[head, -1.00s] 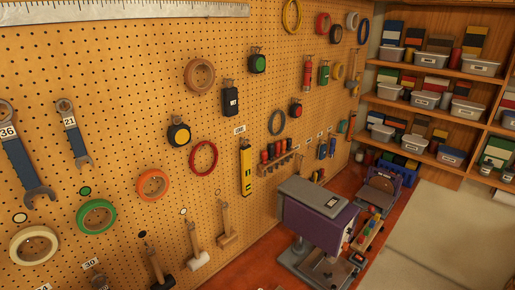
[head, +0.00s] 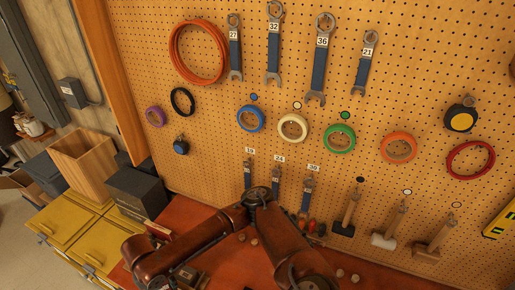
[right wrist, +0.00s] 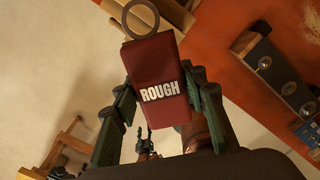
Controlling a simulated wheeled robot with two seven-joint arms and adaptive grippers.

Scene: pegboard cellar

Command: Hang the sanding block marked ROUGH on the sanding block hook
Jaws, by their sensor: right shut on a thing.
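The sanding block marked ROUGH (right wrist: 158,68) is dark red with white lettering and a grey ring (right wrist: 140,18) at its far end. My right gripper (right wrist: 160,88) is shut on it, with a green-grey finger on each side. The block is held up above the floor and the red bench. In the right wrist view a small dark jaw-like shape (right wrist: 146,145) shows below the block, perhaps my left gripper; its opening is unclear. The head view shows brown arm links but no clear fingertips. I cannot make out the sanding block hook.
The pegboard (head: 330,75) carries wrenches, tape rolls, a tape measure (head: 461,116) and mallets (head: 347,213). A red bench top (head: 190,213) runs below it. Wooden bins (head: 82,160) and yellow cabinets (head: 62,220) stand at the left.

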